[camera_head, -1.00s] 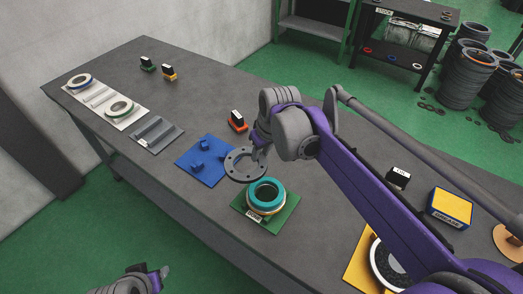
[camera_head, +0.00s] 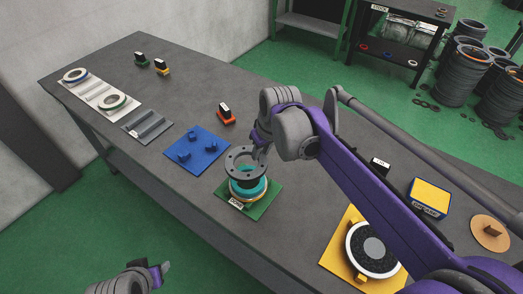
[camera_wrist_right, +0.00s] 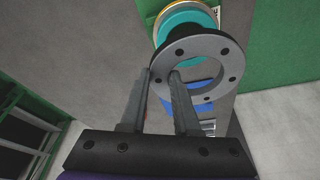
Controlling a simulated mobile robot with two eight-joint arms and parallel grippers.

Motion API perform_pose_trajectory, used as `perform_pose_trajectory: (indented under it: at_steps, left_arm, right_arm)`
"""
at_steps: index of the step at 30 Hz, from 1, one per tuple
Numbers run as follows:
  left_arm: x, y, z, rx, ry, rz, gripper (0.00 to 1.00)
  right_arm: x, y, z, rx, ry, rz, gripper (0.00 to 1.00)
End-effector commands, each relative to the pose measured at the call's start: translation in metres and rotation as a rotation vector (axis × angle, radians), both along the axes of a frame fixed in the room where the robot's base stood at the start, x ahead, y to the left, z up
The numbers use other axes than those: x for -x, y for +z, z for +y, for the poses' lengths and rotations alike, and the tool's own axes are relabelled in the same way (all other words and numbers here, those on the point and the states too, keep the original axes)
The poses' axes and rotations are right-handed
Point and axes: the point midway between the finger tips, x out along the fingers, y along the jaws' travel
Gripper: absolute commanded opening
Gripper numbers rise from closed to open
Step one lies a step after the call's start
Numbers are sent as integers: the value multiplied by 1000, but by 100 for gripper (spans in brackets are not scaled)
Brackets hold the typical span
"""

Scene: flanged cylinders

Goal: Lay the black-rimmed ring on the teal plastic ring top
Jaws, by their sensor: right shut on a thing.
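The black-rimmed ring (camera_head: 233,165) has a grey flange with bolt holes and a dark body below it. My right gripper (camera_head: 262,152) is shut on its wall at the far right side. The ring is over the teal plastic ring (camera_head: 250,190), which tops a stack on a green plate (camera_head: 268,202). In the head view the ring hides most of the teal top; I cannot tell if they touch. In the right wrist view the ring (camera_wrist_right: 225,50) partly covers the teal ring (camera_wrist_right: 185,20). My left gripper (camera_head: 163,270) is low at the left, away from the table; its opening is unclear.
A blue plate with pegs (camera_head: 210,143) lies left of the green plate. An orange-based block (camera_head: 227,115) stands behind it. A yellow plate with a black-and-white disc (camera_head: 330,262) is at the right front. White trays with rings (camera_head: 130,110) are far left.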

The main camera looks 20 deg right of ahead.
Motion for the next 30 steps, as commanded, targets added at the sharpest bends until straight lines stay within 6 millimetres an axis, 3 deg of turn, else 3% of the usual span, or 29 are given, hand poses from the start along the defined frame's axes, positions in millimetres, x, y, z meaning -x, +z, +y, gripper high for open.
perform_pose_trajectory:
  at_steps: [8,30]
  left_arm:
    - [1,-3,0,0,0,2,50]
    - [12,-40,0,0,0,22,50]
  right_arm:
    - [0,-5,0,-7,0,2,0]
    - [0,-57,0,-6,0,1,0]
